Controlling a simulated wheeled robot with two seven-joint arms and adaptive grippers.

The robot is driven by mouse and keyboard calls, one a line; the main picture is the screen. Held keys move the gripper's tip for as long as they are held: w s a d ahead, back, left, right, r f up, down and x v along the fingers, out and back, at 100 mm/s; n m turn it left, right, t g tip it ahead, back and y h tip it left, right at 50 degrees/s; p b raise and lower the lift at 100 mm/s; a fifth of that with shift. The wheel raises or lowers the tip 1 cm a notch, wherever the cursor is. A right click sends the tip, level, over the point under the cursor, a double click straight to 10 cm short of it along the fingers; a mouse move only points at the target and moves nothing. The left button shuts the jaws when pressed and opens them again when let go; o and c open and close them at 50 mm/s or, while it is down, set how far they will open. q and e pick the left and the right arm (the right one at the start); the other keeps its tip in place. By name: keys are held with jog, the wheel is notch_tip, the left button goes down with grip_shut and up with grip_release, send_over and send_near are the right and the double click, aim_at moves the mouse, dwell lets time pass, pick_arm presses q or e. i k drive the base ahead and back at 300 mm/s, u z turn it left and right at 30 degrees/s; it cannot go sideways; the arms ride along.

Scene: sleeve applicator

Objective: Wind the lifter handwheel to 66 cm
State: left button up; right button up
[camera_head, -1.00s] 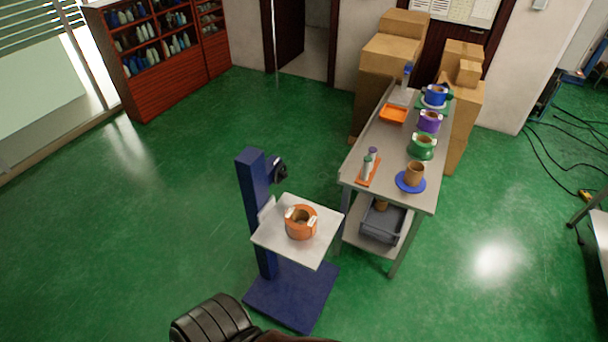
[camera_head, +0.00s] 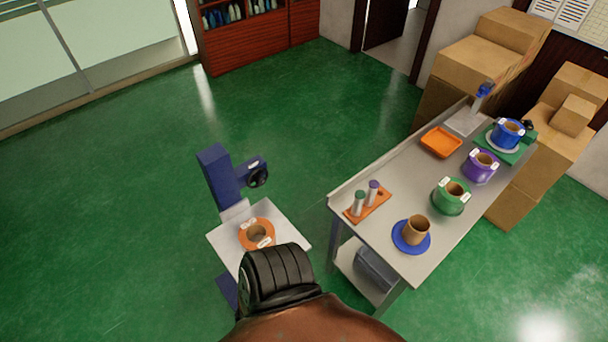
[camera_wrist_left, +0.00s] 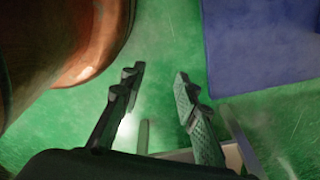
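The lifter is a dark blue column (camera_head: 220,180) with a white platform (camera_head: 222,240) on its front side. The dark handwheel (camera_head: 259,177) sits on the column's right side on a blue bracket, with a small white label. Its height reading is too small to tell. An orange ring-shaped piece (camera_head: 257,233) lies on the platform. My black and brown arm covers the platform's front corner in the head view. My left gripper (camera_wrist_left: 158,76) is open and empty, above green floor; a blue flat surface, probably the lifter base (camera_wrist_left: 262,45), lies beyond it. My right gripper is not in view.
A grey workbench (camera_head: 385,185) stands right of the lifter, holding green, purple and blue pots, a brown cup on a blue plate, and an orange tray (camera_head: 440,142). Cardboard boxes (camera_head: 485,65) stand behind it. Green floor is clear left of the lifter.

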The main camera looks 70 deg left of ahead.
aim_at(260, 180)
jog(key=i, duration=1.25)
jog(key=u, duration=3.9)
